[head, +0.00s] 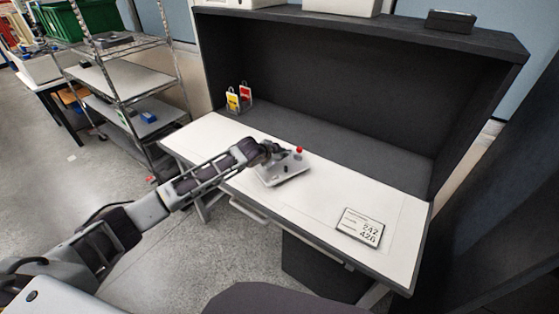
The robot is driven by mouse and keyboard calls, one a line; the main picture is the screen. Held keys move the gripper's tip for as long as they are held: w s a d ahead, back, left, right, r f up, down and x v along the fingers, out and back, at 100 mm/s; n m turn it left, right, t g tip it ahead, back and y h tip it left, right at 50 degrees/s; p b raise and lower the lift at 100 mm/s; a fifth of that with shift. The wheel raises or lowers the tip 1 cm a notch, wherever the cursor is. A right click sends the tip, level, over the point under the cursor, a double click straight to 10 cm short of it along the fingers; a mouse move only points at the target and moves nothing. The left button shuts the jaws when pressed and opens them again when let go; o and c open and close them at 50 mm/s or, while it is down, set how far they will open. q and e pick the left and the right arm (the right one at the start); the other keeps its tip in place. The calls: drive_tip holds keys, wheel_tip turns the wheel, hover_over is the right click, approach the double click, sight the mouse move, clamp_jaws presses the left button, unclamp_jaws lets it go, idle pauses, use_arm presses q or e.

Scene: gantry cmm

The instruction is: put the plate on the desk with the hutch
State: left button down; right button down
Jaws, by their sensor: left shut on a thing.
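A light grey plate (287,172) with a red ball and small dark parts on it is over the white top of the desk with the hutch (325,190), left of the middle. My left gripper (279,151) reaches in from the left and is shut on the plate at its far left side. The gripper hides part of that edge. I cannot tell whether the plate's underside touches the desk top. The dark hutch (340,90) stands along the back of the desk. My right gripper is out of view.
A flat sign with large digits (360,228) lies on the desk's right part. Yellow and red tags (239,97) stand at the back left corner. A wire shelf rack (120,80) stands to the left. The desk top between plate and sign is clear.

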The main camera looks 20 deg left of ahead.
use_arm(q)
drive_tip(key=shift+f, duration=1.1)
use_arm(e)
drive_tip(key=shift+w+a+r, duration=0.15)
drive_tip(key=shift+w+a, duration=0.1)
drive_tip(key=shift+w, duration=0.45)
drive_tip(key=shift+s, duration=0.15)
use_arm(q)
drive_tip(key=c, duration=1.5)
unclamp_jaws()
drive_tip(key=shift+f, duration=0.15)
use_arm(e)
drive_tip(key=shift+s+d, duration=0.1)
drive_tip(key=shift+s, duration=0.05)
use_arm(q)
drive_tip(key=shift+s, duration=0.1)
